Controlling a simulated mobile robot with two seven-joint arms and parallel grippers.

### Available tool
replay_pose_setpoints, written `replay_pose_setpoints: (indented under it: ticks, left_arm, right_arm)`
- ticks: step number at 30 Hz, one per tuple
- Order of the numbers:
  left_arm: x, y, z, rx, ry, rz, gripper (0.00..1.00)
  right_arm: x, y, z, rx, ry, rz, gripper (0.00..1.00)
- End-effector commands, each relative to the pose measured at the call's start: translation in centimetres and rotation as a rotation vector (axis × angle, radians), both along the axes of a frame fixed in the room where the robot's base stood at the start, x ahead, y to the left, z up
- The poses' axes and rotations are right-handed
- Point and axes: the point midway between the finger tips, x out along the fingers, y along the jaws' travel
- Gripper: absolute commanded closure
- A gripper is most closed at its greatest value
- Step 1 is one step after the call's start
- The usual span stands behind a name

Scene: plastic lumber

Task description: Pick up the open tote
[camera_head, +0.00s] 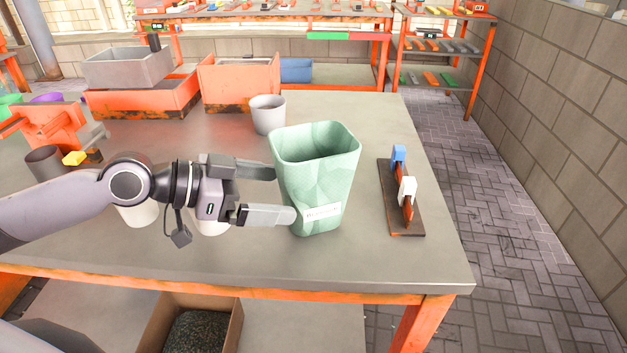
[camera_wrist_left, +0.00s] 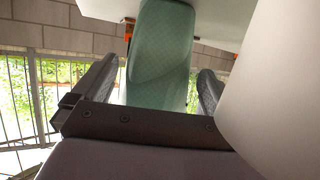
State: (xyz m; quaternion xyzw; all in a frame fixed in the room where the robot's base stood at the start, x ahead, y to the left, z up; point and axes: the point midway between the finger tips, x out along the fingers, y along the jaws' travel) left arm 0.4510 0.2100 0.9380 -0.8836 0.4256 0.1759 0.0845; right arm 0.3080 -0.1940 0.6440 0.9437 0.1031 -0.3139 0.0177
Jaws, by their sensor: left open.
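The open tote (camera_head: 318,178) is a tall pale green bin with an open top and a white label low on its front. It stands upright on the grey table (camera_head: 370,262). My left gripper (camera_head: 285,194) is open at the tote's left side, with one finger by its far left side and the other by its front. In the left wrist view the tote (camera_wrist_left: 160,60) shows between the two spread fingers (camera_wrist_left: 153,88). I cannot tell whether either finger touches it. My right gripper is not in view.
A dark stand (camera_head: 404,205) with blue and white pieces is right of the tote. A grey cup (camera_head: 268,114) is behind it. White cups (camera_head: 138,213) stand under my left arm. Orange bins (camera_head: 240,82) and a grey bin (camera_head: 128,67) are at the back. The table's right side drops off.

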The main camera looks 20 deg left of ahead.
Motion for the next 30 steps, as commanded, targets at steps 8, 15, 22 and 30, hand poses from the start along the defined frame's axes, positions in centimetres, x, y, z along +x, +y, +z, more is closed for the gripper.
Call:
replay_pose_setpoints:
  ticks: [8, 15, 22, 30]
  left_arm:
    - [0.7, -0.9, -0.4, -0.002, -0.001, -0.001, 0.0]
    - [2.3, -2.9, -1.6, -0.004, 0.0, -0.001, 0.0]
    - [3.2, -4.0, -2.3, -0.001, 0.0, -0.001, 0.0]
    - [3.2, -4.1, -2.4, 0.0, 0.0, 0.0, 0.03]
  right_arm:
    - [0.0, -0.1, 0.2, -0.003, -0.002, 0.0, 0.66]
    - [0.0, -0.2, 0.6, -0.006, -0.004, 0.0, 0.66]
    - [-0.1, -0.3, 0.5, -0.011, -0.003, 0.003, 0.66]
    - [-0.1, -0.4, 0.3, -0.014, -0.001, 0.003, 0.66]
